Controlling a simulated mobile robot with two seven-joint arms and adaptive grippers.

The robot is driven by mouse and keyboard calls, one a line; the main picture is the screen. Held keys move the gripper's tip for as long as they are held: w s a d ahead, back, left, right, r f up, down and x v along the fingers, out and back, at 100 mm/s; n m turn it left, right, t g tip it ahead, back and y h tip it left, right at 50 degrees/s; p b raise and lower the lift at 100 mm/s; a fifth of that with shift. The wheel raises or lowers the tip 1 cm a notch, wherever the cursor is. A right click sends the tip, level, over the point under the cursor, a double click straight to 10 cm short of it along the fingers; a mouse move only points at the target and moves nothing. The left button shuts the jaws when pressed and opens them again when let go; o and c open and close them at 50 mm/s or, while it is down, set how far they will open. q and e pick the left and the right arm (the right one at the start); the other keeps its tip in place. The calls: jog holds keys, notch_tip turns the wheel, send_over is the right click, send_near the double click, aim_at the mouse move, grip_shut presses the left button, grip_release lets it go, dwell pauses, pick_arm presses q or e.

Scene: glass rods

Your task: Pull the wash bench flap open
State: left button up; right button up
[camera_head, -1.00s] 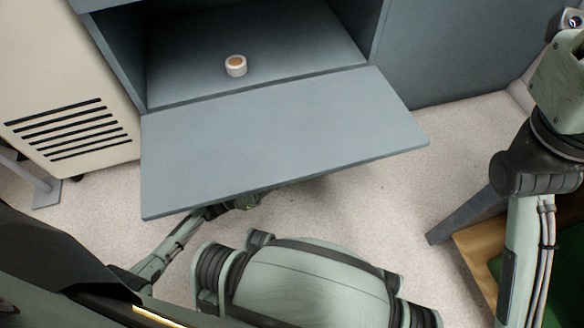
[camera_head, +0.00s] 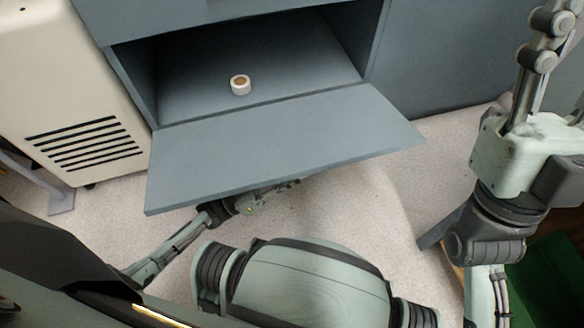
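The wash bench flap (camera_head: 280,145) is a flat blue-grey panel, hinged along its lower edge and swung down towards me, so the compartment (camera_head: 300,65) behind it is open. My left gripper (camera_head: 285,186) is under the front edge of the flap. Its fingers are partly hidden by the panel, and I cannot tell whether they touch it or are open or shut. My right arm (camera_head: 515,160) is raised at the right, away from the flap, with its gripper outside the picture.
A small white and tan roll (camera_head: 240,86) sits on the compartment floor. A cream cabinet with a dark slatted vent (camera_head: 88,143) stands at the left. A green surface (camera_head: 550,275) is at the lower right. Pale speckled floor (camera_head: 375,190) shows right of the flap.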

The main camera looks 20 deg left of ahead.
aim_at(223, 196)
pick_arm(q)
jog(key=shift+a, duration=0.1)
jog(key=v, duration=0.5)
jog(key=shift+s+a+f, duration=0.1)
jog(key=shift+a, duration=0.1)
jog(key=s+a, duration=0.2)
jog(key=a, duration=0.1)
jog(key=s+a, duration=0.2)
jog(key=a, duration=0.1)
jog(key=s+a, duration=0.3)
jog(key=shift+r, duration=0.2)
jog(key=b+v, duration=0.5)
jog(key=v, duration=0.4)
jog(key=shift+w, duration=0.15)
jog(key=shift+f, duration=0.15)
dwell(0.8)
